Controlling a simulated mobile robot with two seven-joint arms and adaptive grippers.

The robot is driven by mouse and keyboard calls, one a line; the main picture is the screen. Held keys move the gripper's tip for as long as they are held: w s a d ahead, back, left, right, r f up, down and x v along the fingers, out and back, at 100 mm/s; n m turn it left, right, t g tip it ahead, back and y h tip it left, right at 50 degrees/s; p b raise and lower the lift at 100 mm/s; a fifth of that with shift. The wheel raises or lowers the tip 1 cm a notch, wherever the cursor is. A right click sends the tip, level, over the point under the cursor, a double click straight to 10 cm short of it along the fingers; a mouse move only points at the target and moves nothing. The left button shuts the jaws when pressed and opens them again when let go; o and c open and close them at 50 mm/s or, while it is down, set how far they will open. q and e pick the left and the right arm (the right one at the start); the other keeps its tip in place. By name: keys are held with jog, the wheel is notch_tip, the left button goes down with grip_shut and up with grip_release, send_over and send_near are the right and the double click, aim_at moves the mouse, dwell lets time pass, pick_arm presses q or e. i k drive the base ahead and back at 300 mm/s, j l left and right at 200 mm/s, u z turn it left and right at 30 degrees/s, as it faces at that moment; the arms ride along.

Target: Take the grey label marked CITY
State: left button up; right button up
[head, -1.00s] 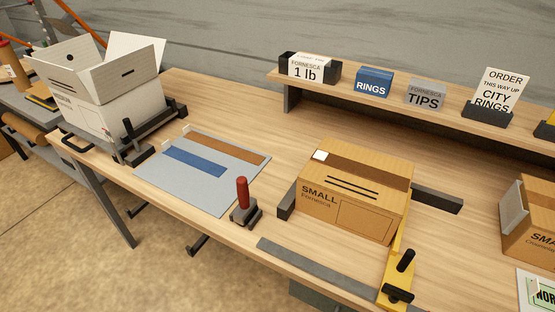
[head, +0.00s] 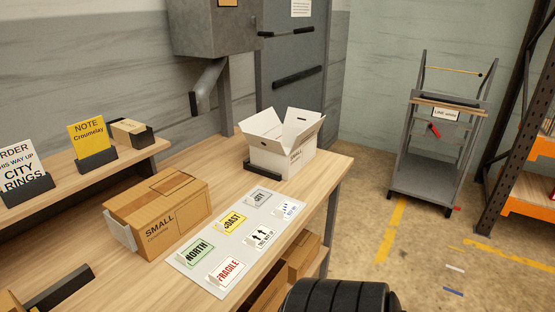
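The grey label marked CITY (head: 263,197) lies in the back left corner of a pale label sheet (head: 213,285) on the workbench. Beside it in the same row is a white label with blue print (head: 287,209). In front of it are a yellow COAST label (head: 231,222), a white label with black arrows (head: 262,236), a green NORTH label (head: 196,251) and a red FRAGILE label (head: 228,270). Neither gripper's fingers show. A black ribbed part of mine stands at the bottom edge, past the bench's front.
A closed SMALL carton (head: 160,213) stands left of the sheet. An open white box (head: 281,150) stands behind it. A shelf (head: 95,180) holds an ORDER card naming CITY RINGS (head: 18,175) and a yellow NOTE card (head: 90,138). A grey cart (head: 424,178) stands right across open floor.

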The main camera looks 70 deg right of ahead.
aim_at(259, 197)
jog(key=z, duration=2.1)
